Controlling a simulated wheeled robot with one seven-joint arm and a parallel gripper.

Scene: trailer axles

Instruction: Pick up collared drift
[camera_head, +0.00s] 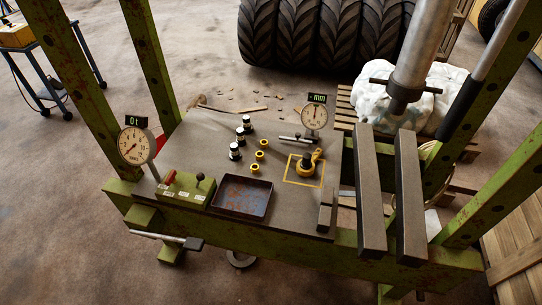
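Several small black cylindrical pieces with pale bands stand upright near the middle of the bench plate. Two of them are a rear piece (246,121) and a front piece (234,151). They look like drifts, but I cannot tell which is the collared one. Small yellow rings, such as the front ring (254,168), stand to their right. A yellow shackle-like part with a dark piece (308,163) sits inside a yellow painted square. My gripper is not in view.
A rust-brown tray (243,196) and a green lever box (186,190) lie at the front. Two dials, the left gauge (137,146) and back gauge (314,117), stand over the plate (200,130). Green frame posts, a press ram (411,75) and two dark bars (369,190) crowd the right.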

